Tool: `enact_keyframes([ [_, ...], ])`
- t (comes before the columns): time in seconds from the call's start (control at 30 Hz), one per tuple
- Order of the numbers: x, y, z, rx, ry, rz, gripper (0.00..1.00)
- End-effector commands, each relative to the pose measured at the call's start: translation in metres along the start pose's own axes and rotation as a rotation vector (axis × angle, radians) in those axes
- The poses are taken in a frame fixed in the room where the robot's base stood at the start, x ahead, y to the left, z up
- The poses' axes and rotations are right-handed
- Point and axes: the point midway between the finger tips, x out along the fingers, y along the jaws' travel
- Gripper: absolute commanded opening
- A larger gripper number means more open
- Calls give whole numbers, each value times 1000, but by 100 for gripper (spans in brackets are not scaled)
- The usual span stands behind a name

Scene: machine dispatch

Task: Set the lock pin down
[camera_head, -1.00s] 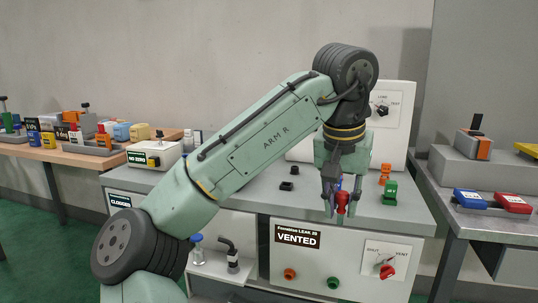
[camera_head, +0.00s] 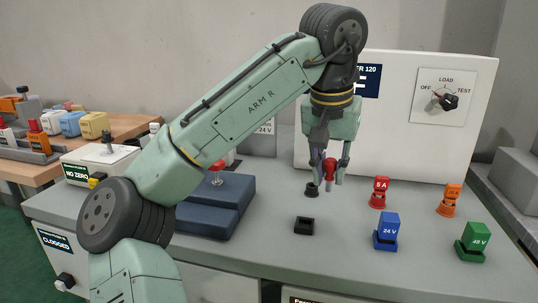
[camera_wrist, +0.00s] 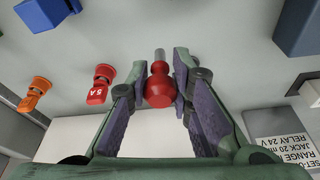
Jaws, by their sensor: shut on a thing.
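The lock pin (camera_head: 329,170) has a round red head and is held in my gripper (camera_head: 329,177), above the grey bench top (camera_head: 352,235). In the wrist view the lock pin (camera_wrist: 160,88) sits between the two purple-padded fingers, with its metal shank pointing away from the palm. My gripper (camera_wrist: 161,82) is shut on it. In the head view the shank is not clear, and I cannot tell how high it is above the bench.
A small round black holder (camera_head: 311,189) stands just left of the gripper. A black square socket (camera_head: 304,226), red 5 A plug (camera_head: 379,192), blue plug (camera_head: 387,231), orange plug (camera_head: 450,200) and green plug (camera_head: 473,243) are nearby. A dark blue block (camera_head: 210,214) is left; a white panel (camera_head: 400,110) stands behind.

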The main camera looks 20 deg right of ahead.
Motion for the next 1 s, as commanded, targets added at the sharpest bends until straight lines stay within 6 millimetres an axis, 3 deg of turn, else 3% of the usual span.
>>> enact_keyframes([
  [0.17, 2, -10, -6, -3, 0, 1, 0],
  [0.6, 25, -105, -55, -4, -1, 3, 0],
  [0.97, 33, -142, -73, -4, 0, -1, 0],
  [1.0, 43, -142, -69, 0, -2, -2, 0],
])
